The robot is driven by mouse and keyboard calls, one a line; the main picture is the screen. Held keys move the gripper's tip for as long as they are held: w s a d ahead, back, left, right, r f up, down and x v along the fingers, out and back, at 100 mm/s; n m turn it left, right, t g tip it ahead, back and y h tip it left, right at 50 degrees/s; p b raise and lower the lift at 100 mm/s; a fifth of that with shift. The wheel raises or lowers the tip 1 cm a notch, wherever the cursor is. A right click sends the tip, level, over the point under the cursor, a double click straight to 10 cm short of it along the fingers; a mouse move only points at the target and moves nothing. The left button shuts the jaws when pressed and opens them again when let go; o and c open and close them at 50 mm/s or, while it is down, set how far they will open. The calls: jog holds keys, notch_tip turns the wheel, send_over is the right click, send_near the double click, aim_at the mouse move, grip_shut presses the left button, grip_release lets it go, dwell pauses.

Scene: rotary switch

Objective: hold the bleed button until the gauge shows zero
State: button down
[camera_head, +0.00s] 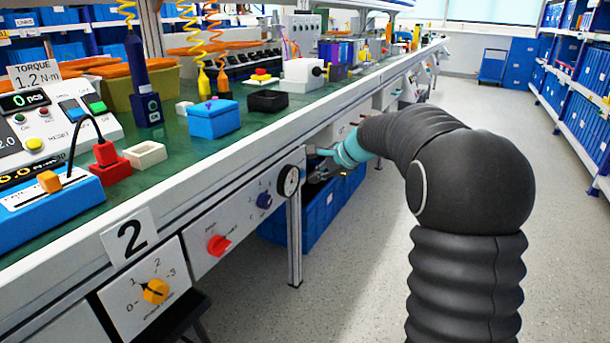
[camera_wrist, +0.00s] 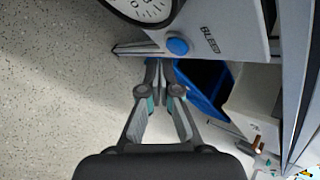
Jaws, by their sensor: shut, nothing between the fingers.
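The bleed button (camera_wrist: 177,46) is a round blue cap on a pale panel, with the word BLEED beside it. The gauge (camera_wrist: 143,10) is a round dial with a dark rim, cut off by the top edge of the wrist view. It also shows in the head view (camera_head: 289,180), too small to read. My gripper (camera_wrist: 161,62) is shut and empty. Its fingertips are just below the button in the wrist view, and I cannot tell whether they touch it. In the head view my arm hides much of that area, and I cannot make out the button.
A red knob (camera_head: 219,245) and a dark blue knob (camera_head: 265,200) are on the bench's front panel. A yellow rotary switch (camera_head: 155,291) is nearer, under a plate marked 2. Blue bins (camera_head: 322,215) stand below the bench. The aisle floor (camera_head: 350,290) is clear.

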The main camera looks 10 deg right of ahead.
jog(key=shift+w+a, duration=0.25)
jog(key=shift+w+a+p, duration=0.25)
jog(key=shift+a+p, duration=0.1)
dwell(1.3)
dwell(2.1)
jog(key=shift+s+d, duration=0.5)
jog(key=shift+d, duration=0.2)
jog(key=shift+d, duration=0.1)
jog(key=s+d, duration=0.1)
jog(key=d, duration=0.1)
jog(key=s+d+b, duration=0.1)
jog(key=s, duration=0.1)
jog(key=shift+d, duration=0.4)
